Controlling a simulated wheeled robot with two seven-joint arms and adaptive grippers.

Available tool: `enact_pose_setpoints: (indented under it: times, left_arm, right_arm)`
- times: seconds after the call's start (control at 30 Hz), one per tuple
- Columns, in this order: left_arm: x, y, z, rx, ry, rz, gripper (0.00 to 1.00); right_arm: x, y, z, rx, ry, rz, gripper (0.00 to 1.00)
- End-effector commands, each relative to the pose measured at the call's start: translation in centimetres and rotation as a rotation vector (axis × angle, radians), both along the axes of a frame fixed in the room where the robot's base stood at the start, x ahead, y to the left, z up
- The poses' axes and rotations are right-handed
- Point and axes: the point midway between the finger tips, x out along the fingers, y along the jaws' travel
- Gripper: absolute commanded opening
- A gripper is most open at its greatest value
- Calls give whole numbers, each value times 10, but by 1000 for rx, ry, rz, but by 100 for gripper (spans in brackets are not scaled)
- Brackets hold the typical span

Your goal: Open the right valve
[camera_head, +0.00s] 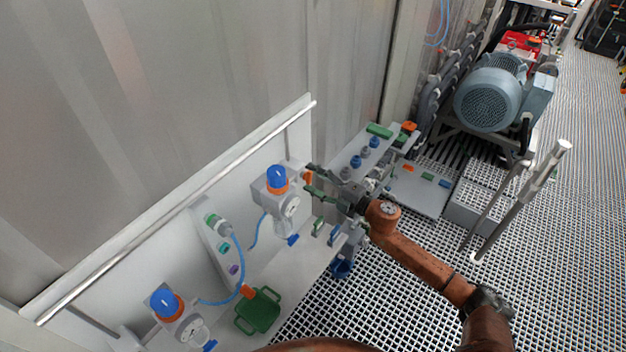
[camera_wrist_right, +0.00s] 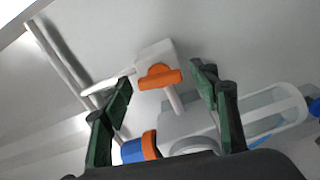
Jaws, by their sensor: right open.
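The right valve unit on the wall panel has a blue knob with an orange ring (camera_head: 277,178) and a round gauge (camera_head: 291,207). A small orange handle (camera_head: 307,177) sits on its right side. My right gripper (camera_head: 309,179) is open around the level of this handle, its dark green fingers above and below it. In the right wrist view the orange handle (camera_wrist_right: 160,77) on its white block shows between the open fingertips (camera_wrist_right: 162,86); neither finger visibly touches it. The blue knob with its orange ring (camera_wrist_right: 140,148) shows low in that view. My left gripper is not in view.
A second valve unit (camera_head: 172,310) is lower left on the panel. A metal rail (camera_head: 180,213) runs along the panel top. A shelf with coloured fittings (camera_head: 370,150) stands behind my right gripper.

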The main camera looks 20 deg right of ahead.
Motion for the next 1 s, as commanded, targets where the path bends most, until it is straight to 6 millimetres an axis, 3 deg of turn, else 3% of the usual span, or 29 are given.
enact_pose_setpoints:
  times: [0.27, 0.8, 1.0]
  left_arm:
    - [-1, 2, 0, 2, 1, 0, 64]
    - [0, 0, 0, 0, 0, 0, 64]
    - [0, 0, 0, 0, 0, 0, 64]
  right_arm:
    - [-5, -3, 0, 1, 0, 1, 55]
    - [-82, -64, -1, 0, 3, -1, 55]
    - [-94, -73, 0, 1, 1, 0, 55]
